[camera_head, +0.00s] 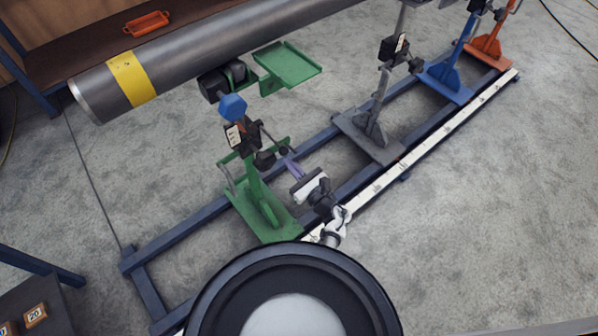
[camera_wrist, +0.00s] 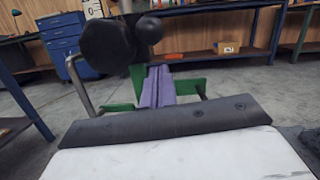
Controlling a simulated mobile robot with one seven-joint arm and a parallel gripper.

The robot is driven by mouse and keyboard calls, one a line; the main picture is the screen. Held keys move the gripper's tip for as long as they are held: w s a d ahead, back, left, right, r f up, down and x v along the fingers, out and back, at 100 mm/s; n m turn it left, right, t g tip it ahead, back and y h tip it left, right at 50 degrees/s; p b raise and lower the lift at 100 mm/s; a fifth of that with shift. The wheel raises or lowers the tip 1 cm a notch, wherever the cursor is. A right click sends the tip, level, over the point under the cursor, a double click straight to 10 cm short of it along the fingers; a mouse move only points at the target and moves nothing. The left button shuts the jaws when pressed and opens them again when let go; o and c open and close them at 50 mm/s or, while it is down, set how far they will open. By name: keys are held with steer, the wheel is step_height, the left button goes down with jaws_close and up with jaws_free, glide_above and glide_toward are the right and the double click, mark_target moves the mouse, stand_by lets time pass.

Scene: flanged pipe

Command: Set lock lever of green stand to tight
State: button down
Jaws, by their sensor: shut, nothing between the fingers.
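The green stand (camera_head: 258,196) stands on the blue rail frame, left of the middle in the head view. A black clamp block (camera_head: 240,138) with a white label sits on its post. Dark knobs (camera_head: 265,159) stick out beside the post; which part is the lock lever I cannot tell for sure. My gripper (camera_head: 288,160) has purple fingers, shut and empty, with tips close to these knobs. In the wrist view the shut fingers (camera_wrist: 159,86) point at the green stand. A large black knob (camera_wrist: 107,49) and a smaller dark ball (camera_wrist: 148,30) show above them. Contact cannot be told.
A grey pipe (camera_head: 190,60) with a yellow band runs above the stand. A green tray-like plate (camera_head: 287,65) lies to its right. A grey stand (camera_head: 376,135), a blue stand (camera_head: 447,77) and an orange stand (camera_head: 489,45) follow along the rail. The floor at right is clear.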

steer(key=shift+a+r+p, duration=0.1)
steer(key=shift+r+p, duration=0.25)
steer(key=shift+r, duration=0.55)
